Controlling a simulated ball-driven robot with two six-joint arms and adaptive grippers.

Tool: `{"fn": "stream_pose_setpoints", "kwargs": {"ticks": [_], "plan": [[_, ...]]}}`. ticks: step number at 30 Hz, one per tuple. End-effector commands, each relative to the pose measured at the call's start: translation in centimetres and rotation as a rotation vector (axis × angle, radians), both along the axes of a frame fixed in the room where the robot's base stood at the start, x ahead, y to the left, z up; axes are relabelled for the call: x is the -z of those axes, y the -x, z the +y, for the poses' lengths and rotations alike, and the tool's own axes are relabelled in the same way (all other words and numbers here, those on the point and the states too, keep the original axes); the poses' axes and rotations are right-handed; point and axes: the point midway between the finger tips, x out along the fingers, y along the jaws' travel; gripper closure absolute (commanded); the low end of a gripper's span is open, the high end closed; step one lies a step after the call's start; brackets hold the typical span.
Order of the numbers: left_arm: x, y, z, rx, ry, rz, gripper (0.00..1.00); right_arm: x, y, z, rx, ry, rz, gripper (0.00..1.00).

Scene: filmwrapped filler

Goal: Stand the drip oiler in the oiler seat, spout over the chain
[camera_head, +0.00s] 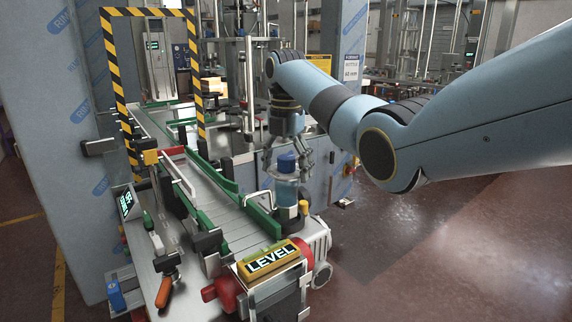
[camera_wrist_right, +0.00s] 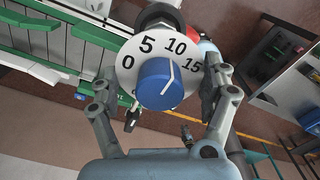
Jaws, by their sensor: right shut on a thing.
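The drip oiler (camera_head: 287,188) has a blue knob on top and a clear body, and it looks upright at the right side of the conveyor end. My right gripper (camera_head: 288,166) comes down from above and is shut on it near the knob. In the right wrist view the oiler's white dial (camera_wrist_right: 129,62), marked 0 to 15, and its blue knob (camera_wrist_right: 155,86) lie between the fingers. The slatted chain (camera_head: 235,212) runs to the left of the oiler. The oiler's lower end, spout and seat cannot be made out clearly. My left gripper is out of view.
Green guide rails (camera_head: 262,221) border the chain. A bent metal bracket (camera_head: 257,194) and a yellow-capped post (camera_head: 303,207) stand close to the oiler. A yellow LEVEL box (camera_head: 268,262) sits in front. A striped yellow-black frame (camera_head: 112,80) stands behind left. Floor at right is clear.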

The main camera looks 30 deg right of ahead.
Motion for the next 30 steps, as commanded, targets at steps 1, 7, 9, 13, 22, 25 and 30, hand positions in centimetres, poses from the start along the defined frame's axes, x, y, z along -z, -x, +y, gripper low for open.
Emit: {"fn": "stream_pose_setpoints", "kwargs": {"ticks": [1, 7, 9, 13, 22, 25, 30], "plan": [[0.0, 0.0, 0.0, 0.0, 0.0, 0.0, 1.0, 0.0, -0.1, 0.0, 0.0, 0.0, -0.002, 0.77], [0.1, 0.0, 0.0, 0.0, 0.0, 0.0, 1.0, 0.5, -0.1, 0.0, 0.0, 0.0, -0.002, 0.77], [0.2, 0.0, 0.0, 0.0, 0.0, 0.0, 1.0, 0.6, -0.1, 0.0, 0.0, 0.0, -0.002, 0.77], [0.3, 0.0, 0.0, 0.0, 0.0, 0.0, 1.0, 0.9, -0.1, 0.0, 0.0, 0.0, -0.002, 0.77], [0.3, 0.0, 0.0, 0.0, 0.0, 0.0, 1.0, 1.2, -0.1, 0.0, 0.0, 0.0, -0.002, 0.77], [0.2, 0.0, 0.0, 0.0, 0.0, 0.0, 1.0, 0.9, -0.1, 0.0, 0.0, 0.001, -0.003, 0.77], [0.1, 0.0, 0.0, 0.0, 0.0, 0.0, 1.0, 0.3, -0.1, 0.0, 0.0, 0.0, -0.004, 0.77]]}}
